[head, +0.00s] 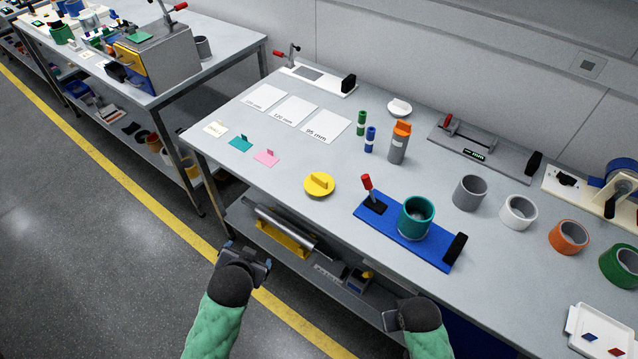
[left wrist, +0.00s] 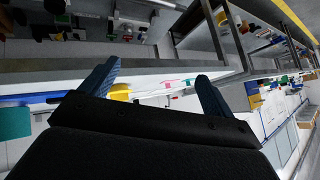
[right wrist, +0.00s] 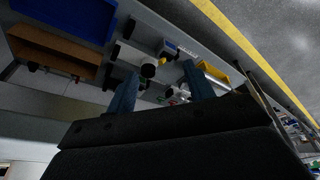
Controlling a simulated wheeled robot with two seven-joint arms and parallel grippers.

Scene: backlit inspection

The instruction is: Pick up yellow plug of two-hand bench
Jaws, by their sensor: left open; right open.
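The yellow plug (head: 319,185) is a flat round disc with a raised grip bar. It lies on the grey bench top (head: 290,160) near its front edge, left of the blue fixture. My left gripper (head: 256,254) is in front of the bench, below and to the left of the plug in the head view, apart from it. In the left wrist view its two fingers (left wrist: 158,85) are spread and empty, with a yellow patch between them that may be the plug. My right gripper (head: 391,312) is in front of the bench, below the blue fixture. Its fingers (right wrist: 160,85) are spread and empty.
A blue fixture (head: 378,222) with a red-handled clamp holds a teal ring (head: 416,217) right of the plug. Orange-topped grey cylinder (head: 398,147) stands behind. Several rings stand at right. A pink card (head: 266,157) lies left. A lower shelf holds a yellow bracket (head: 283,239). Bench around the plug is clear.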

